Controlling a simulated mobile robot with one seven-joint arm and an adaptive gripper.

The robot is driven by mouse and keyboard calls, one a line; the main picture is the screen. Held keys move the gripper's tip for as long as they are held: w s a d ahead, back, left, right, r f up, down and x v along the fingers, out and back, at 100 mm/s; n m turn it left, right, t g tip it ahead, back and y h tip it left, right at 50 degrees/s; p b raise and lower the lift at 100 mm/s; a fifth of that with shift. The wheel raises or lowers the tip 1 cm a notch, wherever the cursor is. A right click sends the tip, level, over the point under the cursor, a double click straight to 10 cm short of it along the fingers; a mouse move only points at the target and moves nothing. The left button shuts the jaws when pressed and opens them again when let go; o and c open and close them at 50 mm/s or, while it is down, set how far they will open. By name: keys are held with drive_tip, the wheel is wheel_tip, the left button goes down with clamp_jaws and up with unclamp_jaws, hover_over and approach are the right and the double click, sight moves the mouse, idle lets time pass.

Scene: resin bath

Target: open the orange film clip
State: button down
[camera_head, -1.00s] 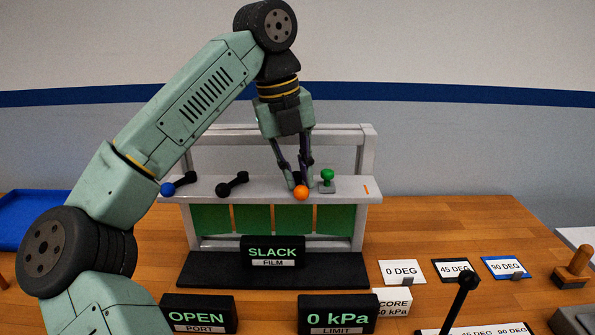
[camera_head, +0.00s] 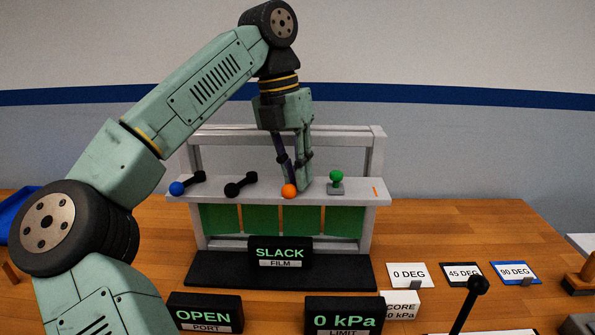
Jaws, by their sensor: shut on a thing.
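The film display (camera_head: 280,252) below the frame reads SLACK. Green film panels (camera_head: 262,219) hang under the rail.
On the same rail are a blue-knobbed lever (camera_head: 187,184) and a black-knobbed lever (camera_head: 240,185) to the left, and a green knob (camera_head: 336,177) close on the right. Port (camera_head: 206,312) and limit (camera_head: 343,315) displays stand in front, reading OPEN and 0 kPa. Angle cards (camera_head: 463,274) lie right.

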drive_tip(key=shift+m, duration=0.5)
drive_tip(key=shift+a, duration=0.1)
drive_tip(key=c, duration=1.7)
unclamp_jaws()
drive_tip(key=shift+w+a, duration=0.1)
drive_tip(key=shift+a, duration=0.05)
